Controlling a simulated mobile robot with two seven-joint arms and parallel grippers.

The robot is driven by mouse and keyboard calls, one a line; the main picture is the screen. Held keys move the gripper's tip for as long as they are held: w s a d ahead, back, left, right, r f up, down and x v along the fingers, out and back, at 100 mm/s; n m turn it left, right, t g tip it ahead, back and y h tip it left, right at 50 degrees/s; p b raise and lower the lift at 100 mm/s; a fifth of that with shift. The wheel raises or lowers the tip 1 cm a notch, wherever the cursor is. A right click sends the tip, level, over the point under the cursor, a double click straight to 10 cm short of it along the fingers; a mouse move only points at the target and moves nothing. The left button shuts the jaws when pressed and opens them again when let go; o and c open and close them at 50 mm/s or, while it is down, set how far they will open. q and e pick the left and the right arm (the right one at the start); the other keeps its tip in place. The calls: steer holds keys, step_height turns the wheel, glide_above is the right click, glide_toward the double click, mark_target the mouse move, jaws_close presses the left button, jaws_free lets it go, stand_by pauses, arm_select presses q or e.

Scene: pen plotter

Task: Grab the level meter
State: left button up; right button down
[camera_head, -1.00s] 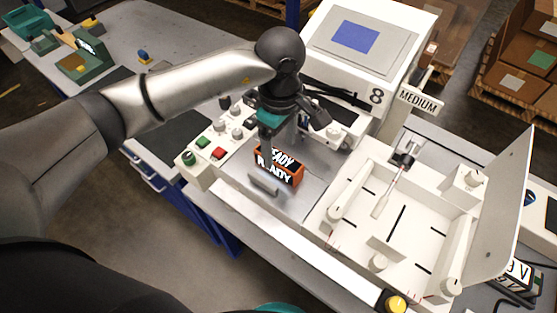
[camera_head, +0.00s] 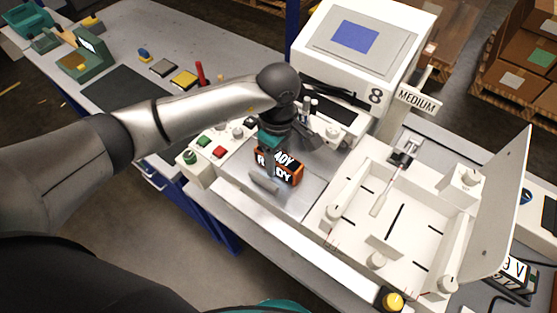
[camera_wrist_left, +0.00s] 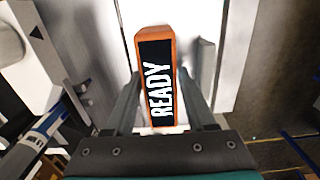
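An orange box with black faces reading READY (camera_head: 289,168), which I take for the level meter, stands on the grey metal plate of the white machine. It also shows in the left wrist view (camera_wrist_left: 157,80), upright in the picture. My left gripper (camera_head: 270,166) points down at the box, and a finger hides part of its lettering. In the left wrist view the two fingers are apart, one on each side of the box's near end, with narrow gaps showing. I cannot tell whether either finger touches it. My right gripper is not in view.
A low grey bar (camera_head: 264,183) lies just in front of the box. A panel with green and red buttons (camera_head: 219,152) is to the left. The machine's screen housing (camera_head: 360,40) rises behind, and a white walled tray (camera_head: 405,225) lies right.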

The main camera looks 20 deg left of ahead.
arm_select(q)
jaws_close()
steer(key=shift+r, duration=0.1)
stand_by(0.4)
